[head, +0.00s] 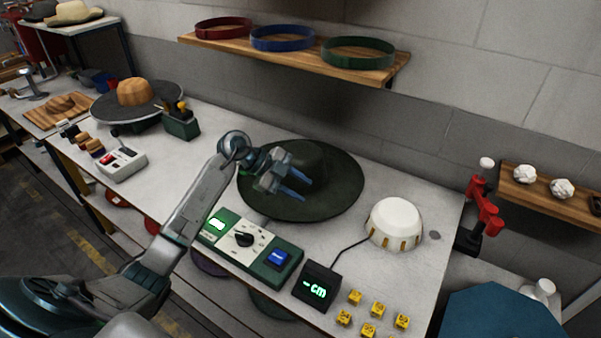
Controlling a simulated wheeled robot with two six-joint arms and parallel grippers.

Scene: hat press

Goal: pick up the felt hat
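The dark green felt hat (335,190) lies on the white workbench, brim down, with its crown (318,158) up. My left gripper (299,187) is over the near left part of the hat, in front of the crown. Its two bluish fingers are apart and nothing shows between them. I cannot tell whether the fingers touch the felt. The gripper hides part of the brim and crown. My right gripper is not in view.
A green control panel (262,238) with a dial and blue button stands in front of the hat. A black display box (316,287), yellow blocks (377,309) and a white dome (397,222) are to the right. A wall shelf (290,62) holds three hat bands.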

